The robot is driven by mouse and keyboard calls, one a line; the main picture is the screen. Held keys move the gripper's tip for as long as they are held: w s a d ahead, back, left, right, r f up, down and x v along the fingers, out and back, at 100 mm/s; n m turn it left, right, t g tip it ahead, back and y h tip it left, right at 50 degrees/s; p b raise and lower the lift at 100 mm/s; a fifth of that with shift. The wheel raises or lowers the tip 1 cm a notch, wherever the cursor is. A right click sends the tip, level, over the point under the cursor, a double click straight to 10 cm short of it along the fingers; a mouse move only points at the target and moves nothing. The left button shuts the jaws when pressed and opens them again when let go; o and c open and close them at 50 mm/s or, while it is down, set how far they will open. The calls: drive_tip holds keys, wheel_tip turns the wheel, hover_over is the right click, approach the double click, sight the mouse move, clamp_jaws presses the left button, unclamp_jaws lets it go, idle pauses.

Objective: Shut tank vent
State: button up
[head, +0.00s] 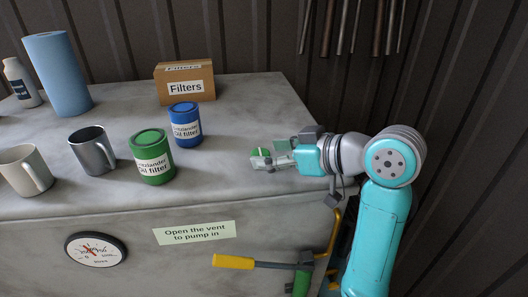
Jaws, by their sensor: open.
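The grey tank (240,120) has a flat top and a front face with a label reading "Open the vent to pump in" (194,233). My gripper (262,159) is open over the right part of the tank top, with its fingers pointing left. A small green part (259,151) shows at the fingertips. It may be the vent, but the fingers partly hide it, and I cannot tell whether the gripper touches it or how it is set.
A green oil filter (151,157), blue oil filter (185,125), metal mug (93,150), pale mug (24,170), paper roll (58,74), bottle (21,83) and Filters box (185,82) stand on top. A yellow-handled lever (233,262) and gauge (96,250) are in front.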

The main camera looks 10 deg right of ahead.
drive_tip(key=shift+x, duration=1.1)
drive_tip(key=c, duration=1.1)
